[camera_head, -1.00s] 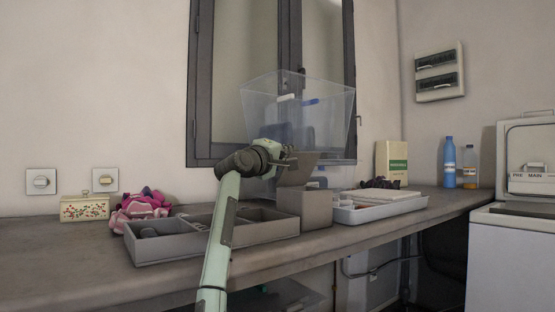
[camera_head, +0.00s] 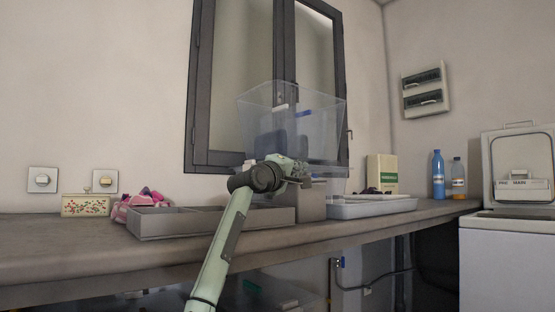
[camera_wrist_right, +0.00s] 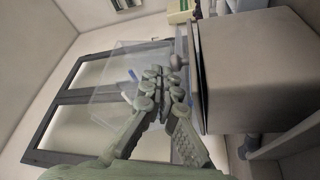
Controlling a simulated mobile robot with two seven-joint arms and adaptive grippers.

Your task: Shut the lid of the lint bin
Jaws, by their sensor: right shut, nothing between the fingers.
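The lint bin (camera_head: 312,204) is a small grey-brown box on the counter, between the grey divided tray and the white tray. Its lid lies low along the bin's top, largely hidden behind my gripper in the head view. My right gripper (camera_head: 304,181) is shut and empty, at the lid's level. It also shows in the wrist view (camera_wrist_right: 166,78), close beside the lid. My left gripper is not in view.
The grey divided tray (camera_head: 165,224) stands left of the bin, with pink cloth (camera_head: 146,199) behind it. The white tray (camera_head: 372,208) is close on the right. A clear box (camera_head: 290,125) is behind. Bottles and an open toploader (camera_head: 505,245) are farther right.

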